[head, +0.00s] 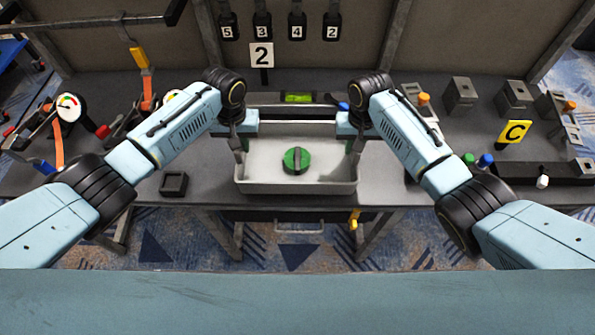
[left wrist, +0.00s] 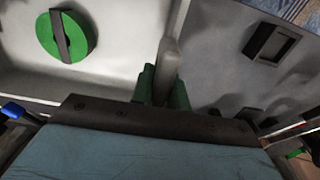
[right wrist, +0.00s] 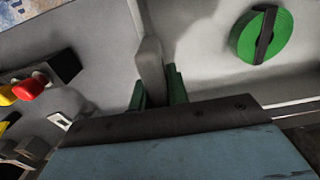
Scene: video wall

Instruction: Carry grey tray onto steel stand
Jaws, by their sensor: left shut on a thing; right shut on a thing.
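The grey tray (head: 296,187) is in the middle of the head view, over the front part of the bench. It looks level, and I cannot tell whether it touches the bench. A green disc with a dark bar (head: 295,160) lies in it. My left gripper (head: 241,146) is shut on the tray's left wall; the left wrist view shows the wall between the green fingers (left wrist: 163,88). My right gripper (head: 352,146) is shut on the right wall, as in the right wrist view (right wrist: 156,90). I cannot clearly pick out the steel stand.
A small dark square block (head: 174,183) lies left of the tray. Gauges (head: 69,107) and clamps crowd the bench's left.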

